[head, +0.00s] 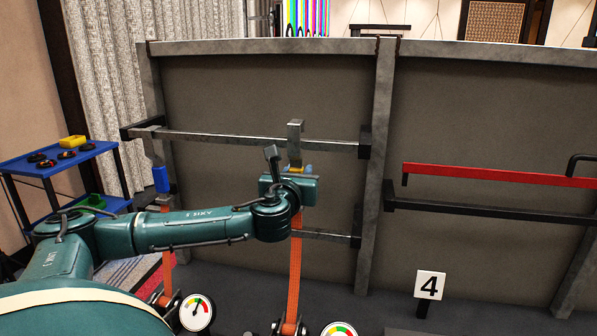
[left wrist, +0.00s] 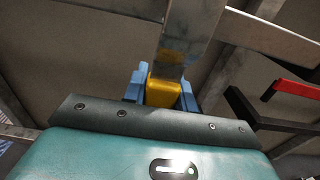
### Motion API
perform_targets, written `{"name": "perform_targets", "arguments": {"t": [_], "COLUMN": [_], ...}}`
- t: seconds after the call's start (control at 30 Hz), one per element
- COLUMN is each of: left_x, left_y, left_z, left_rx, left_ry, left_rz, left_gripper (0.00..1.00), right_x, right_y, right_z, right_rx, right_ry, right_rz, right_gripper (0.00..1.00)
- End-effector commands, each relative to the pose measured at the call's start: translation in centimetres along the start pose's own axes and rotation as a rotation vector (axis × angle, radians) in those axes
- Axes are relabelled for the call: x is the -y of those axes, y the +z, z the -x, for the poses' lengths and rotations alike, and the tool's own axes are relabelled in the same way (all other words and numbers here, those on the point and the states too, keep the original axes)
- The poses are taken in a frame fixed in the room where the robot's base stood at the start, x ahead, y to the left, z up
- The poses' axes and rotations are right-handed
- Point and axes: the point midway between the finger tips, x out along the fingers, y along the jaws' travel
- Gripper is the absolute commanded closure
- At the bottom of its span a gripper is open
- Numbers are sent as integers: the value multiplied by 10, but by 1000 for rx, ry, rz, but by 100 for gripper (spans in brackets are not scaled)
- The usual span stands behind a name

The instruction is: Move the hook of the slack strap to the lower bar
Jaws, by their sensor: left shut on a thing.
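My left gripper (head: 297,172) is in front of the grey panel, shut on the yellow part of a metal hook (head: 295,130). In the left wrist view, the blue fingers close around that yellow part (left wrist: 160,92), below the hook (left wrist: 190,35). The hook's top stands above the upper bar (head: 225,140); I cannot tell whether it touches the bar. An orange strap (head: 295,265) runs down from my gripper to a ratchet near the floor. The lower bar (head: 325,236) is partly hidden by my arm and the strap. My right gripper is out of view.
Another strap with a blue part (head: 161,179) hangs at the left end of the upper bar. Dial gauges (head: 196,313) stand low in front. A red bar (head: 490,175) and a black bar (head: 490,213) cross the right panel. A blue cart (head: 65,165) stands left.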

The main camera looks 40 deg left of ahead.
Motion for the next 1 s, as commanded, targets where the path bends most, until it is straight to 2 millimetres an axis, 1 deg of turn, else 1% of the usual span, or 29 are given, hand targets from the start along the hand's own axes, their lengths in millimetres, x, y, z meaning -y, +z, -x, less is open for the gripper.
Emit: {"name": "perform_targets", "arguments": {"t": [1.0], "left_x": [0], "left_y": [1], "left_z": [52], "left_rx": [3], "left_ry": [1], "left_rz": [-2], "left_gripper": [93], "right_x": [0], "right_y": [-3], "right_z": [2], "right_rx": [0], "right_ry": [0], "right_rz": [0], "right_gripper": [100]}}
